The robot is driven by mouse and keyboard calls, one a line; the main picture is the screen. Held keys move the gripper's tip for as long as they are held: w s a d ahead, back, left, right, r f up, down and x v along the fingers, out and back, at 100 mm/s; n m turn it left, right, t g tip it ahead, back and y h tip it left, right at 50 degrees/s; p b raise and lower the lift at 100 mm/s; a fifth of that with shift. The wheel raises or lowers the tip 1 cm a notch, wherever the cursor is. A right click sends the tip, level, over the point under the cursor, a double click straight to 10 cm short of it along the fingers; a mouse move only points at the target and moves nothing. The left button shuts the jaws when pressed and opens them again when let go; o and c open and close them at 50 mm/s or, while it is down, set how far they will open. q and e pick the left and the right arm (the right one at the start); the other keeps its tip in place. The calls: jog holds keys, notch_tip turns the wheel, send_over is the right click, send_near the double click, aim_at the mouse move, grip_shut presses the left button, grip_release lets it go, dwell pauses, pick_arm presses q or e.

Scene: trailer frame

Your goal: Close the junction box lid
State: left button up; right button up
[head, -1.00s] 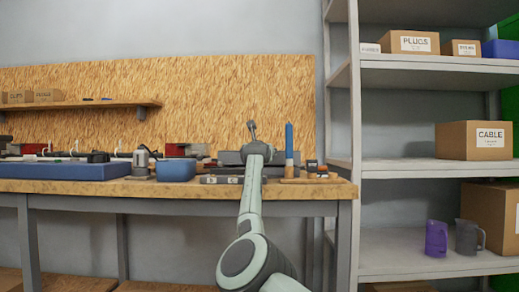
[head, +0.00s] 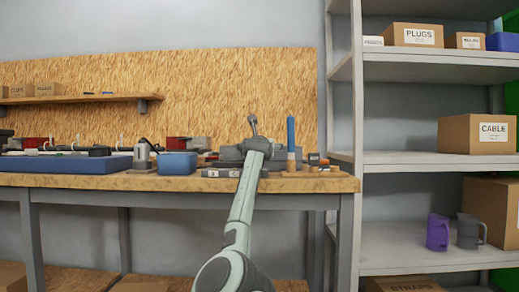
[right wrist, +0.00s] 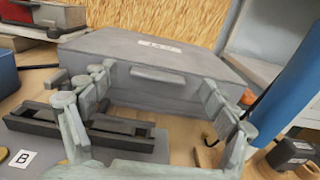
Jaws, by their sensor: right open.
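A grey box (right wrist: 130,78) with a pale label on top fills the middle of the right wrist view. It appears to be the junction box; its top looks flat, but I cannot tell whether the lid is fully shut. In the head view the grey box (head: 229,154) sits on the bench, partly hidden by my right arm. My right gripper (right wrist: 155,88) is open and empty, its two fingers apart in front of the box. I cannot tell whether they touch it. My left gripper is out of view.
A blue upright cylinder (right wrist: 292,80) stands close to the right finger. A dark rail fixture (right wrist: 100,135) lies below the left finger. A blue bin (head: 177,164) stands left on the bench (head: 110,182). A shelf rack (head: 357,120) stands at the right.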

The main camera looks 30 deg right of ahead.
jog(key=v, duration=0.8)
jog(key=shift+s+f, duration=0.1)
jog(key=shift+s, duration=0.15)
